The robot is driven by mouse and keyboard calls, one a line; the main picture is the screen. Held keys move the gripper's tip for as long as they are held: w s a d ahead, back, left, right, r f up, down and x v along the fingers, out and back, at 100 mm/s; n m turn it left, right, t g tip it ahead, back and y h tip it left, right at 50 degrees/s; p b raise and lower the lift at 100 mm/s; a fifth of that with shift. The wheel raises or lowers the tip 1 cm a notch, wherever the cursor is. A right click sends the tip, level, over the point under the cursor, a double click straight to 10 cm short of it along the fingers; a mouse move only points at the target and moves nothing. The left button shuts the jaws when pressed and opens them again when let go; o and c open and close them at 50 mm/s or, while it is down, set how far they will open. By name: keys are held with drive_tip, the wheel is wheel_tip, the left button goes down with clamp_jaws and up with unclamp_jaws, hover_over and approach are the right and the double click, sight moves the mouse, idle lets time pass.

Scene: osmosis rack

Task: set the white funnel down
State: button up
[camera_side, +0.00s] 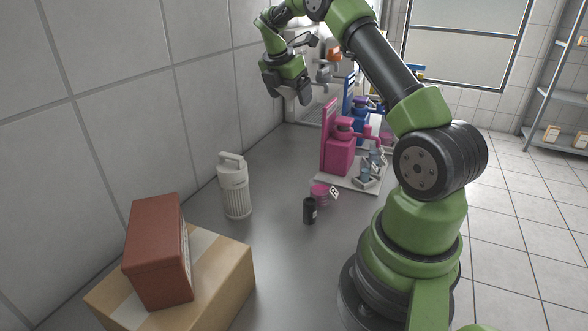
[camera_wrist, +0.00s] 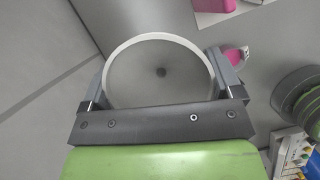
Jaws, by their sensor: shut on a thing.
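The white funnel (camera_wrist: 150,52) shows in the wrist view, seen from above into its wide mouth, with a pale rim and a small dark hole in the middle. My gripper (camera_wrist: 160,77) is shut on it, one finger at each side of the rim. In the side view my gripper (camera_side: 289,92) is raised above the grey counter near the tiled wall. I cannot make out the funnel in that view. The wrist view does not show the funnel's lower end or its height above the counter.
A pink apparatus (camera_side: 340,154) and a blue one (camera_side: 357,122) stand right of my gripper. A red box (camera_side: 158,250) sits on a cardboard box (camera_side: 225,285). The counter between wall and pink apparatus is clear.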

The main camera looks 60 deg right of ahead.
drive_tip(key=shift+s+d+r+n, duration=0.15)
drive_tip(key=shift+d+n, duration=0.25)
drive_tip(key=shift+d, duration=0.5)
drive_tip(key=shift+n, duration=0.3)
wheel_tip(320, 180, down, 18)
drive_tip(key=shift+r, duration=0.1)
